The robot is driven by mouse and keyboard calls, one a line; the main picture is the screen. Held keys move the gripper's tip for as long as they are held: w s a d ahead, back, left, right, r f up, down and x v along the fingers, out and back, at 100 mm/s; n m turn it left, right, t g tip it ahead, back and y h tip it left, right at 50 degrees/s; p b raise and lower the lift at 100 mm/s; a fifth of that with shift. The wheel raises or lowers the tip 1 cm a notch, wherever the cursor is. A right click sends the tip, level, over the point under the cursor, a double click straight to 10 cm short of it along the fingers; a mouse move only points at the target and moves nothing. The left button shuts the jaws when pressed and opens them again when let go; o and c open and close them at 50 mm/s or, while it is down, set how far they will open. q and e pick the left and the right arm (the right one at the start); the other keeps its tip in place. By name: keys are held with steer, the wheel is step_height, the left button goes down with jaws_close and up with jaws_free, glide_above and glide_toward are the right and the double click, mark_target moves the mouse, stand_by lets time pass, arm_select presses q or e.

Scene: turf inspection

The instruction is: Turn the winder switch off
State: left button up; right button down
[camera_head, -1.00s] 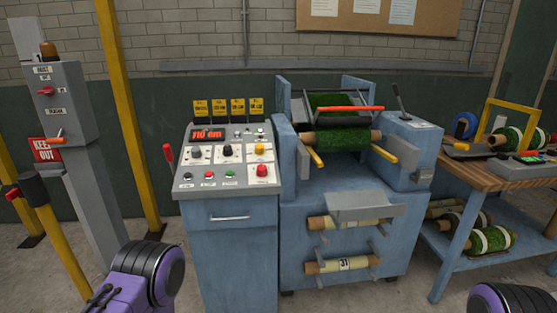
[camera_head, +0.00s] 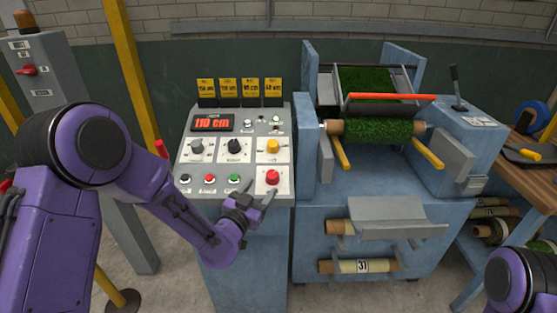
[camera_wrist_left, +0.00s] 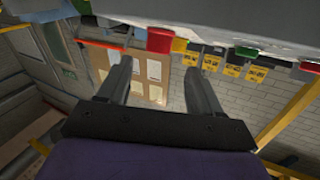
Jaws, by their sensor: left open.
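The labels are too small to read, so I cannot tell which control is the winder switch. My left gripper (camera_head: 258,194) is open and empty over the panel's lower front edge, close to the red push button (camera_head: 272,177). In the left wrist view its fingers (camera_wrist_left: 164,75) are apart, below the panel's edge (camera_wrist_left: 225,25). My right gripper is out of view.
The blue turf machine (camera_head: 355,185) stands right of the panel, with a green turf roll (camera_head: 375,131) and yellow handles. A grey post (camera_head: 45,75) with a red switch stands left. Yellow cards (camera_head: 228,88) stand along the panel's back.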

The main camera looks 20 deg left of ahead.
mark_target(271, 175)
arm_select(q)
steer(key=w+p, duration=0.1)
steer(key=w, duration=0.2)
steer(key=w+d+p, duration=0.1)
steer(key=w, duration=0.2)
steer(key=w+p, duration=0.1)
steer(key=w, duration=0.2)
steer(key=shift+w+d+r, duration=0.15)
steer(key=shift+d, duration=0.2)
steer(key=shift+w, duration=0.2)
steer(key=c, duration=1)
